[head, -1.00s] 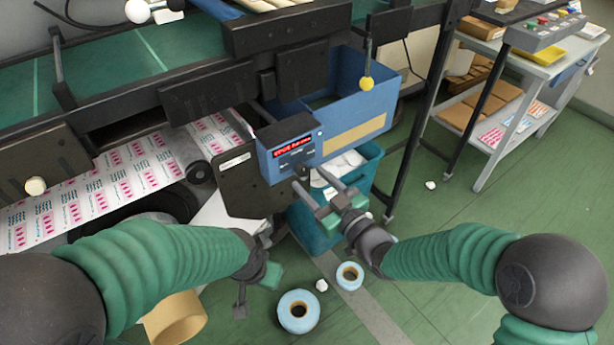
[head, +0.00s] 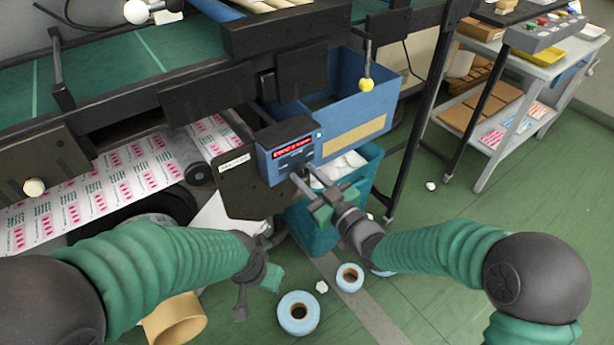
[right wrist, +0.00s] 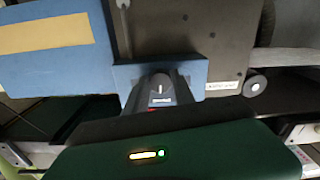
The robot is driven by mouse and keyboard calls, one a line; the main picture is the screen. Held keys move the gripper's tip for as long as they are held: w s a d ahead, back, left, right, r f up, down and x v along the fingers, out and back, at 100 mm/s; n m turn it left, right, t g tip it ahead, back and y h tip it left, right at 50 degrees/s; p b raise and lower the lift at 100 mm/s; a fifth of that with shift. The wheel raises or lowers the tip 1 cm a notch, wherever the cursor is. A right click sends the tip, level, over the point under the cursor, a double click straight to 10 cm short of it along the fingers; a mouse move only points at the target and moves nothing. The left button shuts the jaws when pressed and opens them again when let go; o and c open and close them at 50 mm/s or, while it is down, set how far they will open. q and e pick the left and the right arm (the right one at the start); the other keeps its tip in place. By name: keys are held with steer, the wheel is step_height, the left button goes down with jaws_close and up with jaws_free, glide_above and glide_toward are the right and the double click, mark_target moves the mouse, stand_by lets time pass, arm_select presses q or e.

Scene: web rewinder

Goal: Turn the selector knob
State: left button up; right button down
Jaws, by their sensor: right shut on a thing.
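The blue control box (head: 287,147) with a lit red display hangs at the machine's front edge, beside a dark side plate (head: 243,185). My right gripper (head: 303,184) reaches up to the box's lower front, its fingers shut on the selector knob. In the right wrist view the dark selector knob (right wrist: 161,89) shows a white pointer line, against the blue box face (right wrist: 195,75). In the head view the fingers hide the knob.
A teal bin (head: 312,226) with white scraps stands below the box. A blue open tray (head: 355,110) sits behind it. Light-blue rolls (head: 298,313) and a tan core (head: 174,322) lie low in front. A side table (head: 545,70) stands at right.

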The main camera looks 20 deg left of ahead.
steer(key=m+p, duration=0.2)
steer(key=m, duration=0.2)
steer(key=shift+r+m, duration=0.1)
steer(key=shift+m, duration=0.2)
steer(key=shift+m+p, duration=1.15)
steer(key=shift+m, duration=0.85)
steer(key=c, duration=1.1)
jaws_free()
steer(key=shift+o, duration=0.2)
